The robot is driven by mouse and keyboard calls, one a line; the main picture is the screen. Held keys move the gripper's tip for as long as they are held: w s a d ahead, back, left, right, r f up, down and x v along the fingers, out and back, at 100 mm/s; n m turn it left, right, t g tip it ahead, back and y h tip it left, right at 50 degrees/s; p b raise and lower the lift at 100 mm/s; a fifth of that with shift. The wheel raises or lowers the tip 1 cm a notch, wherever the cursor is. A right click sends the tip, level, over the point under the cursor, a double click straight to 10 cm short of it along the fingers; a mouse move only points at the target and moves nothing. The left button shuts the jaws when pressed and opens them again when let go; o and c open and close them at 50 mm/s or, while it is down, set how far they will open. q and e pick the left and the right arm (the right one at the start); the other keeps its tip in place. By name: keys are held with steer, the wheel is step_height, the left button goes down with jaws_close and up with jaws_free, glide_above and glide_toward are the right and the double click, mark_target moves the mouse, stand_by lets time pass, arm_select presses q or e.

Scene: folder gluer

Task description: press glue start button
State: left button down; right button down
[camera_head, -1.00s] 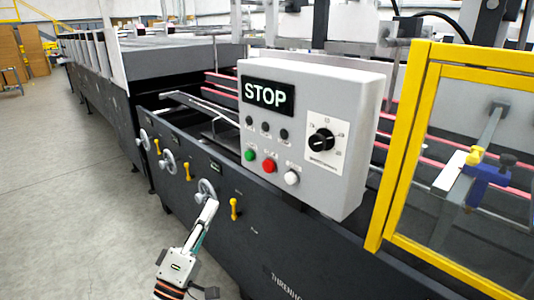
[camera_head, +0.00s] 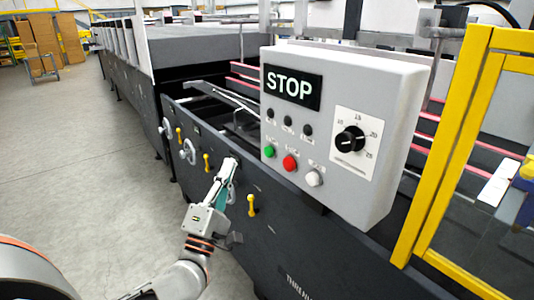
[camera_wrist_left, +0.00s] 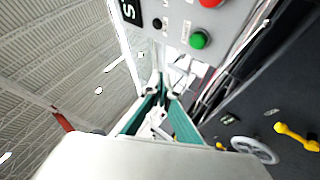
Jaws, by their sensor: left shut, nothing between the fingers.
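The grey control box (camera_head: 335,120) has a display reading STOP (camera_head: 293,88). Along its lower face are a green button (camera_head: 270,151), a red button (camera_head: 290,162) and a white button (camera_head: 314,178). The green button (camera_wrist_left: 199,40) and the red button (camera_wrist_left: 211,2) also show in the left wrist view. My left gripper (camera_head: 229,166) is shut and empty, in front of the machine side, left of and slightly below the green button and apart from it. In the left wrist view its fingers (camera_wrist_left: 160,98) point toward the box's edge. My right gripper is not in view.
A black dial (camera_head: 350,140) sits on the right of the box. Yellow handles (camera_head: 252,206) and handwheels (camera_head: 189,152) stick out of the dark machine side. A yellow guard frame (camera_head: 455,140) stands right of the box. The floor (camera_head: 90,150) at left is clear.

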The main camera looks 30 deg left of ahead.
mark_target(269, 152)
arm_select(q)
steer(key=w+d, duration=0.3)
steer(key=w, duration=0.4)
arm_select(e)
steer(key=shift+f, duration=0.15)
arm_select(q)
steer(key=shift+w, duration=0.1)
stand_by(1.1)
steer(key=shift+w, duration=0.1)
steer(key=shift+w+d, duration=0.15)
steer(key=shift+w, duration=0.15)
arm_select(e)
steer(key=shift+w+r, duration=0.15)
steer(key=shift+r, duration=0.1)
arm_select(q)
steer(key=shift+w+d, duration=0.2)
steer(key=shift+w, duration=0.3)
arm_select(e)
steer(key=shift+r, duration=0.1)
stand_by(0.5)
arm_select(q)
steer(key=shift+s, duration=0.1)
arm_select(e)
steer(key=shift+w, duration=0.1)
arm_select(q)
steer(key=shift+s+a+p, duration=0.35)
steer(key=shift+s, duration=0.45)
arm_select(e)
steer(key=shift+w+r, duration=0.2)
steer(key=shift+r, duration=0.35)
